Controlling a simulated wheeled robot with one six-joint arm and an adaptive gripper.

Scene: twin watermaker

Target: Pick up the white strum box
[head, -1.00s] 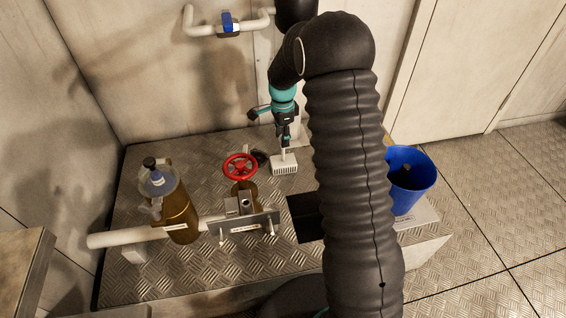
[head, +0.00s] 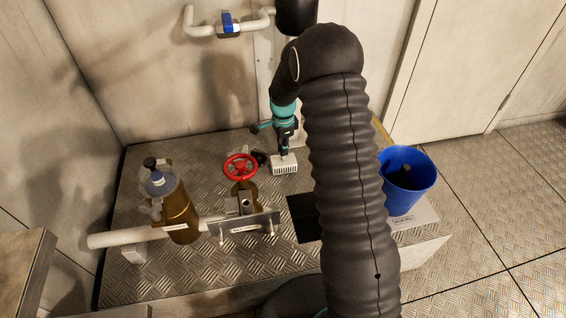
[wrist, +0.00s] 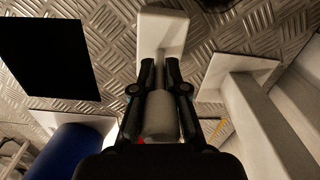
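The white strum box (head: 284,165) sits on the metal tread-plate platform, just right of the red valve wheel. It has slotted sides and an upright stem. In the wrist view the white box (wrist: 163,30) lies beyond my fingertips, and its pale grey stem (wrist: 158,115) runs between my fingers. My gripper (head: 284,150) points down directly over the box; it also shows in the wrist view (wrist: 161,72). The fingers flank the stem closely, but whether they press on it cannot be told. Part of the stem is hidden by the fingers.
The red valve wheel (head: 240,167) stands close on the left, with a brown filter housing (head: 178,210) and a white pipe (head: 118,238) farther left. A blue bucket (head: 408,180) is at the right. A black square (head: 303,218) lies in front. The back wall is close behind.

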